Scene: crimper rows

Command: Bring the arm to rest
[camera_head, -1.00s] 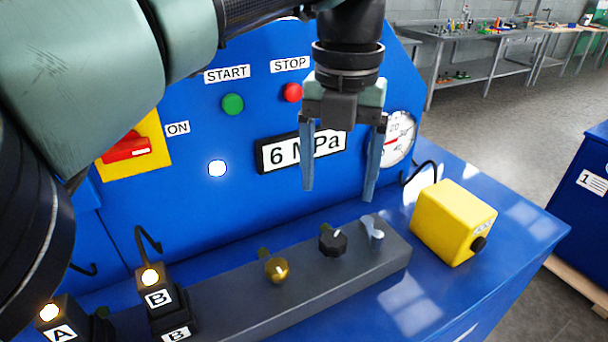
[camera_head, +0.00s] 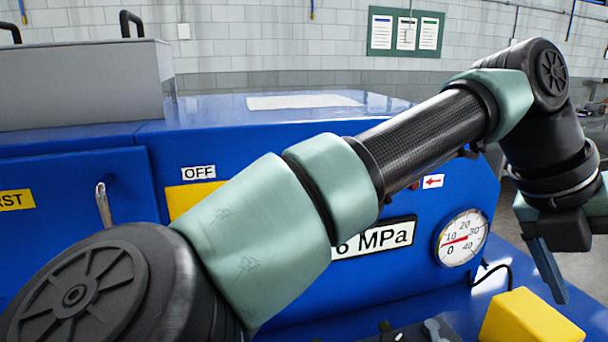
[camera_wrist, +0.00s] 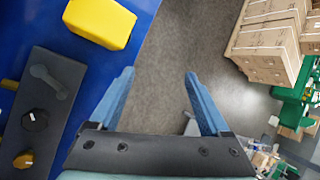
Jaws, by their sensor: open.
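My gripper (camera_wrist: 160,98) is open and empty in the wrist view. Its two blue fingers are spread apart above the grey floor, beside the blue machine's edge. In the head view, my arm stretches across the front of the blue machine (camera_head: 340,285), and the gripper hangs at the right edge with one finger visible and the rest cut off by the frame. The arm hides much of the machine's panel, including part of the "6 MPa" label (camera_head: 385,238).
A yellow box (camera_wrist: 101,22) stands on the machine's ledge, left of my fingers. A dark valve block (camera_wrist: 42,110) with knobs lies farther left. A round gauge (camera_head: 462,238) is on the panel. Cardboard boxes (camera_wrist: 268,50) stand beyond the open floor at the right.

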